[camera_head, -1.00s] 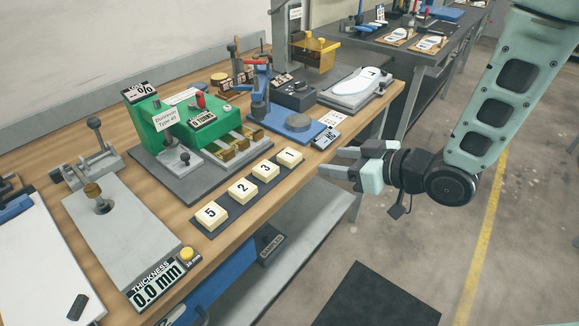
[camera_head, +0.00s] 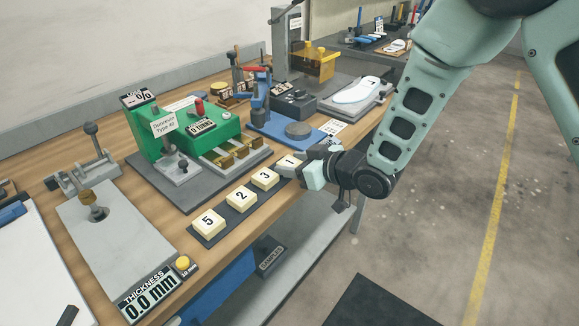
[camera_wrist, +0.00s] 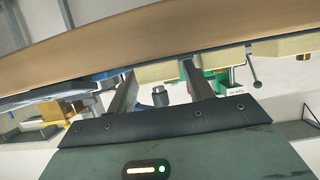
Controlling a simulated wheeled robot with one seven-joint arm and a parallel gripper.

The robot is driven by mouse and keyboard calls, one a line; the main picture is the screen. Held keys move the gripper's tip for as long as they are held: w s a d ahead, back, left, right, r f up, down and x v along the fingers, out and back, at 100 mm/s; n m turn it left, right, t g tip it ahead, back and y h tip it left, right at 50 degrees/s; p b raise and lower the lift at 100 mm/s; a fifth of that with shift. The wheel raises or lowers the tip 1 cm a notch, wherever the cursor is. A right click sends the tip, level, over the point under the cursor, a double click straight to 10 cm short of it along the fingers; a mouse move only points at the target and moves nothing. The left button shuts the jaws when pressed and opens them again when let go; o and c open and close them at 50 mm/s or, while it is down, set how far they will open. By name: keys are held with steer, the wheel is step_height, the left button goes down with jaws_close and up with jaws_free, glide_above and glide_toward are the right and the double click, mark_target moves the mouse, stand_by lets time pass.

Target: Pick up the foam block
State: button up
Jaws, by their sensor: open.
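Several cream foam blocks lie in a row on a dark strip near the bench's front edge: block 5 (camera_head: 208,222), block 2 (camera_head: 241,198), block 3 (camera_head: 264,178) and block 1 (camera_head: 288,163). My gripper (camera_head: 301,161) is at the right end of the row, beside block 1, with its fingers partly over that block's right side. The gripper is open. In the wrist view the two fingers of my gripper (camera_wrist: 158,80) stand apart, with a cream block (camera_wrist: 160,73) beyond and between their tips. I cannot tell whether they touch it.
A blue-based press (camera_head: 283,133) is behind my gripper. A thickness gauge (camera_head: 125,235) is at the left. The wooden bench (camera_head: 215,255) ends just in front of the row.

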steer(key=c, duration=0.7)
